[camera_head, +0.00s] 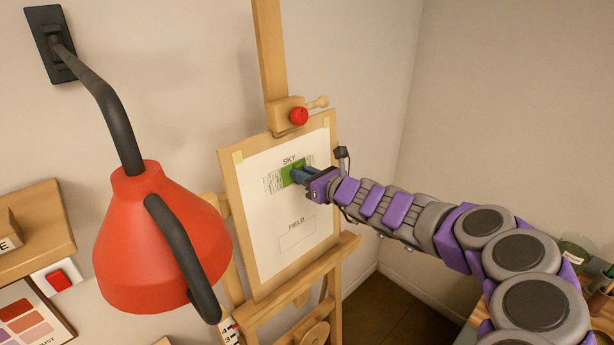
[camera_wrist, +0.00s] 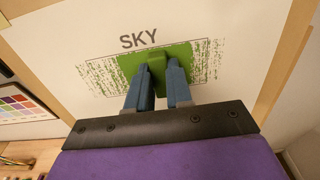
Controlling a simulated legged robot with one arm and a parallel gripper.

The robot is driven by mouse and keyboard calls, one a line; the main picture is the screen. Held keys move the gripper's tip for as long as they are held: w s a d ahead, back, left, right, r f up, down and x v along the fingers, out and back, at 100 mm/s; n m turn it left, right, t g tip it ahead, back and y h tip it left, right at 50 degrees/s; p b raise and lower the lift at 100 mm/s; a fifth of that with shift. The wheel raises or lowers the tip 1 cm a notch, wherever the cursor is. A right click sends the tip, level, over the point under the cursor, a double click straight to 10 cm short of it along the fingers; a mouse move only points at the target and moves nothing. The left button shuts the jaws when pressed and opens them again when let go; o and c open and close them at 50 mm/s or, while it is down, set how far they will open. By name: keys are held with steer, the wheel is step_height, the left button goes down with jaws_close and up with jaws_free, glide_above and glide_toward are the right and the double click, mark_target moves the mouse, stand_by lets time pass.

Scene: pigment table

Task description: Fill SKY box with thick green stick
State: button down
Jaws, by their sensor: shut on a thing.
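The SKY box (camera_wrist: 95,75) is a printed rectangle on the white paper on the easel, and it also shows in the head view (camera_head: 268,185). Its middle is covered in solid green, with streaky, broken green marks toward both ends. My gripper (camera_wrist: 159,85) is shut on the green stick (camera_wrist: 157,66), which stands against the paper inside the box. In the head view my gripper (camera_head: 300,177) reaches the paper from the right. The stick's tip is hidden against the green patch, so I cannot tell how firmly it touches.
The empty FIELD box (camera_head: 297,238) is lower on the paper. The wooden easel (camera_head: 272,60) has a red knob (camera_head: 299,116) above the board. A red lamp (camera_head: 160,245) hangs in front at left. A table with jars (camera_head: 577,250) is at right.

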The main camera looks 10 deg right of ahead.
steer(key=shift+s+a, duration=0.1)
steer(key=shift+a, duration=0.05)
steer(key=shift+s+a+f+b, duration=0.1)
steer(key=shift+s+a+b, duration=0.55)
steer(key=shift+a+b, duration=0.35)
steer(key=shift+s+a+b, duration=0.7)
steer(key=shift+a+b, duration=0.15)
steer(key=shift+b, duration=0.3)
steer(key=shift+s+a+f+b, duration=0.1)
steer(key=shift+s+a+b, duration=0.55)
steer(key=shift+a+b, duration=0.35)
steer(key=shift+s+a+r+b, duration=0.15)
steer(key=shift+s+a+b, duration=0.15)
steer(key=shift+b, duration=0.2)
steer(key=p, duration=0.2)
glide_toward(271, 183)
steer(key=shift+s, duration=0.1)
